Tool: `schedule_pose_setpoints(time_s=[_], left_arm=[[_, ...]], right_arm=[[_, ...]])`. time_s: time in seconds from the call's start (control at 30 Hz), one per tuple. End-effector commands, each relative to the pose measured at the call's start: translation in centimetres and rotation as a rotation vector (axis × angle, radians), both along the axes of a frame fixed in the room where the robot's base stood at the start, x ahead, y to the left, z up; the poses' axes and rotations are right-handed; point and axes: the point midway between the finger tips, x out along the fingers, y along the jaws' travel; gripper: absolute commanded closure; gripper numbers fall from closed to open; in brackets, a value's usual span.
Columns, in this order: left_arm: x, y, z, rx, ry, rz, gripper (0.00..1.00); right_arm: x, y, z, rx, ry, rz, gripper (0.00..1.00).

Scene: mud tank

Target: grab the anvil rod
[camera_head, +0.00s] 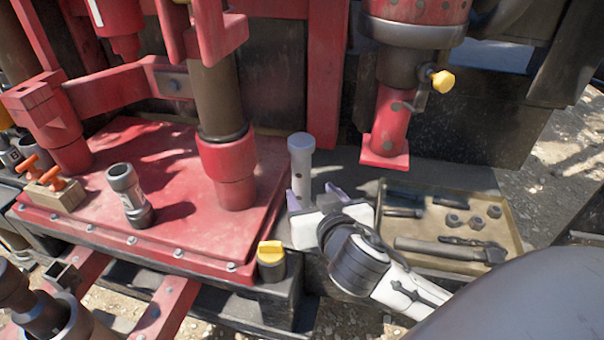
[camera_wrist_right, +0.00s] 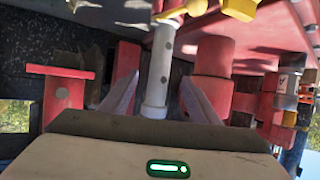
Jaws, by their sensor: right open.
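The anvil rod (camera_head: 301,165), a pale grey cylinder with a wider cap and small dark holes, stands upright on the dark ledge beside the red deck. In the right wrist view the rod (camera_wrist_right: 159,62) shows upside down, between the two fingers. My right gripper (camera_head: 315,196) is open, with its fingers pointing at the rod from the near side. In the wrist view a gap shows between the rod and each finger; I cannot tell how deep the rod sits between them. The rod's lower end is partly hidden by the gripper in the head view. My left gripper is not in view.
A tan tray (camera_head: 516,222) with tools and nuts lies right of the gripper. A red post with a flat foot (camera_head: 385,150) hangs behind it. A thick red column (camera_head: 228,165) and a metal cylinder (camera_head: 130,195) stand on the deck. A yellow-topped cap (camera_head: 271,260) is near the front.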

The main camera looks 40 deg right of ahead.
Motion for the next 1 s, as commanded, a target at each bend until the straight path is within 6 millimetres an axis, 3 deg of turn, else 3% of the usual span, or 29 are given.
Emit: schedule_pose_setpoints(time_s=[0.2, 0.47, 0.7, 1.0], left_arm=[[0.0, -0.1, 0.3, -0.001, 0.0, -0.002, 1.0], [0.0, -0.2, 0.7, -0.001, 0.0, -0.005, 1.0], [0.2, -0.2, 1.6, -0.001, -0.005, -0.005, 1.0], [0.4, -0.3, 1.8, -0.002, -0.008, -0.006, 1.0]], right_arm=[[3.0, -1.3, -0.6, -0.001, -0.018, -0.008, 0.44], [5.0, -2.1, -1.3, 0.001, -0.017, -0.006, 0.44], [8.3, -3.3, -1.9, 0.0, -0.014, -0.007, 0.44], [9.2, -3.7, -2.5, 0.003, -0.015, -0.006, 0.44]])
